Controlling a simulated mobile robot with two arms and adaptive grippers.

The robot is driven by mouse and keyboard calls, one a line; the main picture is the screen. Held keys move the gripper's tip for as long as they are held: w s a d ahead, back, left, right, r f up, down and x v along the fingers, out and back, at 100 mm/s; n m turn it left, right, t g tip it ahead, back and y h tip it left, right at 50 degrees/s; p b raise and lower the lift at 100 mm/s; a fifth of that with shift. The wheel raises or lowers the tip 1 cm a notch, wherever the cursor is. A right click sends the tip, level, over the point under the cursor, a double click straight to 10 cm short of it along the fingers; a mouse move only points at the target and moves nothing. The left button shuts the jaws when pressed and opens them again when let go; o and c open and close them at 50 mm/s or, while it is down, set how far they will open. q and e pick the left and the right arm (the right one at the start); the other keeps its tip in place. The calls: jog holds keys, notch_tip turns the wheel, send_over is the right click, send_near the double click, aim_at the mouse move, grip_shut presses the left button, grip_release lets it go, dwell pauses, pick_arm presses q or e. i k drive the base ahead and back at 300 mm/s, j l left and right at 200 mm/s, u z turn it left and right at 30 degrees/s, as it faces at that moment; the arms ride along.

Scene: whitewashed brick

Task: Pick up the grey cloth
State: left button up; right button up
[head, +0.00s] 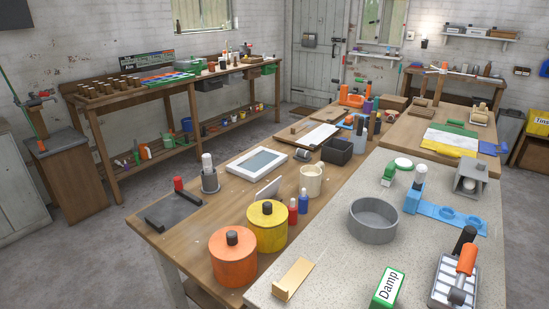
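I cannot make out a thing that is surely the grey cloth. A flat dark grey piece (174,211) lies at the near left end of the wooden table, with a red-topped item at its far edge; I cannot tell if it is fabric. On the far part of the right-hand tables, flat green, whitish and yellow pieces (449,143) lie together and look like cloths or sheets. Neither of my grippers is in view.
An orange canister (233,262) and a yellow canister (267,230) stand at the wooden table's near edge. A grey round bowl (373,219), a blue holder (452,217) and a green "Damp" box (388,288) stand on the speckled counter (335,250). Open floor lies left of the tables.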

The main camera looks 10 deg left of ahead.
aim_at(301, 156)
jog(key=i+j+u, duration=0.1)
jog(key=j+u, duration=0.15)
jog(key=j, duration=0.2)
jog(key=i+j+u, duration=0.1)
jog(key=j+u, duration=0.15)
jog(key=j, duration=0.15)
jog(key=i+j+u, duration=0.9)
jog(key=i+j, duration=0.15)
jog(key=i+j+u, duration=0.2)
jog(key=i+u, duration=0.3)
jog(key=i+z, duration=0.3)
jog(key=i, duration=0.15)
jog(key=i+z, duration=0.3)
jog(key=i, duration=0.15)
jog(key=i+j+z, duration=0.3)
jog(key=i, duration=0.15)
jog(key=i+j+z, duration=0.15)
jog(key=i+z, duration=0.15)
jog(key=i, duration=0.15)
jog(key=i+l+z, duration=0.15)
jog(key=z, duration=0.3)
jog(key=i+z, duration=0.65)
jog(key=z, duration=0.25)
jog(key=i+j+z, duration=0.1)
jog(key=i+z, duration=0.2)
jog(key=z, duration=0.15)
jog(key=i+j+z, duration=0.2)
jog(key=z, duration=0.25)
